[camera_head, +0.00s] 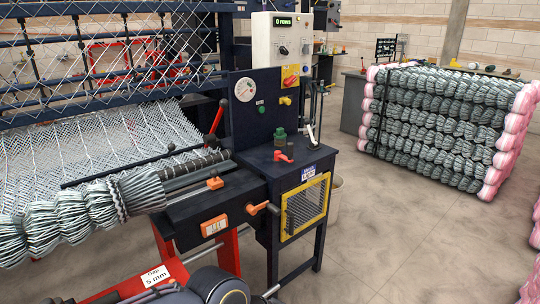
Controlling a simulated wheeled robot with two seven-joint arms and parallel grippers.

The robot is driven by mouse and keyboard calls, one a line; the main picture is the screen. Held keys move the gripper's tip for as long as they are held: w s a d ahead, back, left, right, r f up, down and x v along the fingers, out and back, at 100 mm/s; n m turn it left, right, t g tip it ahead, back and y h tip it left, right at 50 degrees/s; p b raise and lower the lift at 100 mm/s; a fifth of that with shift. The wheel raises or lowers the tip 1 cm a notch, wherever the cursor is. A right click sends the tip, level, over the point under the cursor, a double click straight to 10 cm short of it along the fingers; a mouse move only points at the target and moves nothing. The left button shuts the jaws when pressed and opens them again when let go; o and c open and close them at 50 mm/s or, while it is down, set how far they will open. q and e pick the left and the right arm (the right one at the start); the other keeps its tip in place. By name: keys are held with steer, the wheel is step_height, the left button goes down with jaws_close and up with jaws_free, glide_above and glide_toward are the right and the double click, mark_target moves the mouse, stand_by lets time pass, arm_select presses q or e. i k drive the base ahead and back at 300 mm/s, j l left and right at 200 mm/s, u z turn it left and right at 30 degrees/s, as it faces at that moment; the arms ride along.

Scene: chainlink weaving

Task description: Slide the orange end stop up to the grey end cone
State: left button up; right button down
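A small orange block (215,183), which looks like the orange end stop, sits on the grey rail of the dark blue machine, left of the gauge panel. To its left, the grey gathered mesh roll (85,217) ends in a flared, ribbed grey piece (143,190). I cannot tell whether this piece is the grey end cone or part of the mesh. A visible gap lies between the orange block and this grey end. Neither gripper can be made out. A dark rounded part at the bottom edge looks like part of my arm.
An orange-knobbed crank (263,208) sticks out of the machine's front. A red frame with a "Gap 5 mm" label (156,276) is below. A stack of mesh rolls (440,125) stands at right, with clear floor in front.

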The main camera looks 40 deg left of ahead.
mark_target(215, 183)
steer(key=i+j+u, duration=0.1)
steer(key=i+u, duration=0.6)
steer(key=i+l+u, duration=0.15)
steer(key=i+u, duration=0.2)
